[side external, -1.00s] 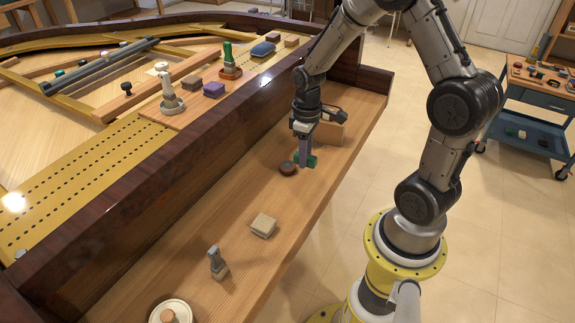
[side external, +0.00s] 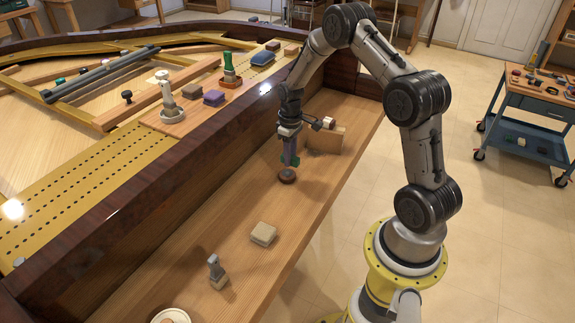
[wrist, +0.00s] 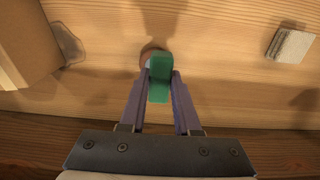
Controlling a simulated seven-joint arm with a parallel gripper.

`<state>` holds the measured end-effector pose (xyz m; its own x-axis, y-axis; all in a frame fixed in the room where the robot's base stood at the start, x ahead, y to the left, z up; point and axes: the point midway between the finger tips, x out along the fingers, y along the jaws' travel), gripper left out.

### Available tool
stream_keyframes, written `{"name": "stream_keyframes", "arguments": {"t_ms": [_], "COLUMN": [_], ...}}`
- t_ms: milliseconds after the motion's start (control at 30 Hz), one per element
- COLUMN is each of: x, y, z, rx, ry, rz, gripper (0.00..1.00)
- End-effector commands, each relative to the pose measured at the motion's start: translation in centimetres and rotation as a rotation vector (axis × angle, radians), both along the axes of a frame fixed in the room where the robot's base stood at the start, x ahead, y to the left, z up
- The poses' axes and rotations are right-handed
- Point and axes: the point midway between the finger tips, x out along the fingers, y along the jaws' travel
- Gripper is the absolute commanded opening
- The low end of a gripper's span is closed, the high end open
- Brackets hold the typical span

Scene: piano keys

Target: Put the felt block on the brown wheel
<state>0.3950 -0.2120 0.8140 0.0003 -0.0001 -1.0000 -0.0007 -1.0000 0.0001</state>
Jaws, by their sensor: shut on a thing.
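The felt block looks to be the green block (wrist: 159,78) between my fingertips in the wrist view. My gripper (side external: 290,160) is shut on it; in the side view only a sliver of green shows. The brown wheel (side external: 287,176) lies flat on the wooden ledge, directly below my fingertips. In the wrist view the wheel (wrist: 146,54) is mostly hidden behind the green block, with its edge showing at the upper left. I cannot tell whether the block touches the wheel.
A wooden block (side external: 326,139) stands close behind the gripper on the right. A beige block (side external: 263,234), a grey upright piece (side external: 216,270) and a pale round dish (side external: 170,317) sit nearer on the ledge (side external: 225,215). A tall dark rim (side external: 150,190) runs along its left.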

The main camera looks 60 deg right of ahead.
Motion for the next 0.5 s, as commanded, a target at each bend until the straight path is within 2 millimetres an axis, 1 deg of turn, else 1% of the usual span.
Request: {"name": "stream_keyframes", "arguments": {"t_ms": [33,100,267,333,500], "x": [0.4,0.8,1.2,1.5,1.4], "y": [-0.2,-0.4,-0.6,-0.8,-0.7], "z": [-0.6,-1.0,-1.6,-2.1,-4.5], "rx": [0.001,0.0,0.0,0.001,0.002], "ry": [0.001,0.0,0.0,0.001,0.003], "rz": [0.0,0.0,0.0,0.0,0.0], "gripper": [0.0,0.0,0.0,0.0,0.0]}}
